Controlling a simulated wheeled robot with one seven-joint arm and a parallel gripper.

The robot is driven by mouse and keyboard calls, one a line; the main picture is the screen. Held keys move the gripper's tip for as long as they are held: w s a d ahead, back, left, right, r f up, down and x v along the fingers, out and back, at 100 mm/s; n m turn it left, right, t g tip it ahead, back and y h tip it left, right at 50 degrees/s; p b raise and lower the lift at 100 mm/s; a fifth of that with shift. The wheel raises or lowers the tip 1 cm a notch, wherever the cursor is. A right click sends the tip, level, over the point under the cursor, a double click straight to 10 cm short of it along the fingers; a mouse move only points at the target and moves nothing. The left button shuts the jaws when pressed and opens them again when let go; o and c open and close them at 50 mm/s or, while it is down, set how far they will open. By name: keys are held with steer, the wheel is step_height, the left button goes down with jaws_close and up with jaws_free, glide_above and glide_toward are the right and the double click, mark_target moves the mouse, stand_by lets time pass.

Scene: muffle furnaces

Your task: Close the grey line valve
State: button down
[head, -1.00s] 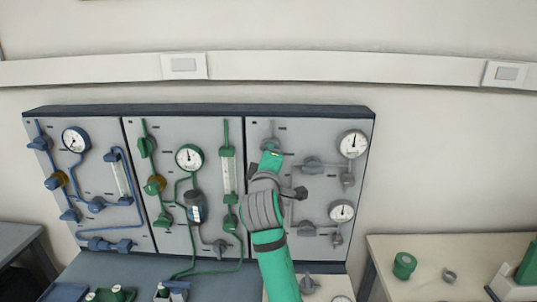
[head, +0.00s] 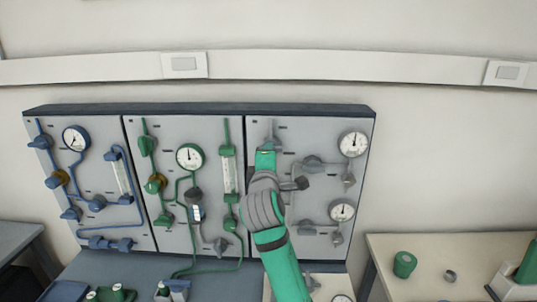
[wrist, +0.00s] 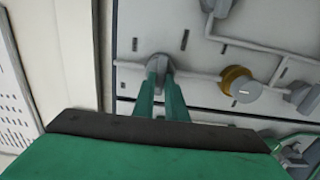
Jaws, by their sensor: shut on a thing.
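The grey line valve is a round grey knob (wrist: 158,63) near the upper left of the grey right-hand panel (head: 330,185). In the wrist view the two green fingers of my gripper (wrist: 160,84) reach the knob and are shut on it, one on each side. In the head view my gripper (head: 265,158) is against the panel, and it hides most of the knob. The grey pipe (head: 270,129) comes down to it from above.
Pressure gauges (head: 353,144) and other grey valves (head: 312,163) sit to the right on the same panel. A brass-coloured valve (wrist: 237,80) shows beside the knob in the wrist view. The green panel (head: 170,124) is on the left. A table (head: 425,284) stands at right.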

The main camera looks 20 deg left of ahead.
steer(key=c, duration=1.8)
jaws_free()
steer(key=v, duration=1)
steer(key=shift+s, duration=0.4)
steer(key=shift+d, duration=0.1)
